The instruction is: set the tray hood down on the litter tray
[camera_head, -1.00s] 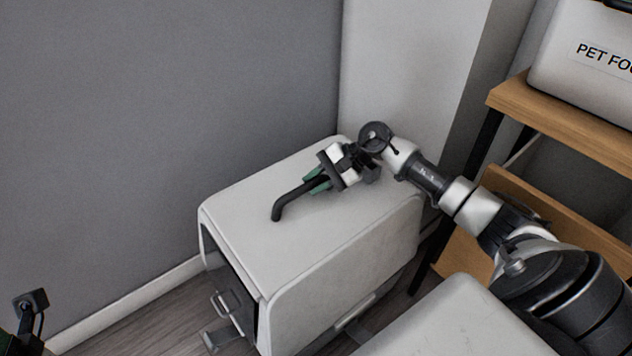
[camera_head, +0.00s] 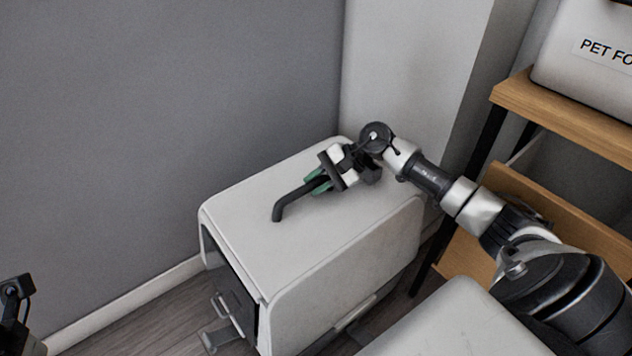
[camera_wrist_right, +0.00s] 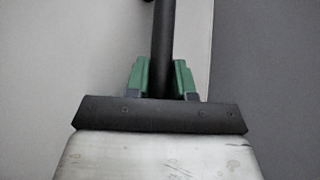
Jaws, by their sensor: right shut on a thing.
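The tray hood (camera_head: 345,247) is a large pale box with rounded edges, a dark opening at its front left and a black bar handle (camera_head: 289,204) on top. My right gripper (camera_head: 318,182) is shut on that handle, with its green fingers on either side of the bar. In the right wrist view the handle (camera_wrist_right: 163,45) runs up between the two green fingertips (camera_wrist_right: 161,78). The litter tray is mostly hidden by the hood; I cannot tell whether the hood rests on it. Part of my left arm shows at the lower left edge, but its fingers do not show clearly.
A grey wall (camera_head: 170,110) and white skirting stand behind the hood. A wooden shelf (camera_head: 565,115) with a pet food container (camera_head: 590,60) is at the right. Metal latches (camera_head: 222,305) show low at the hood's front left. Wood floor (camera_head: 130,325) is free at the lower left.

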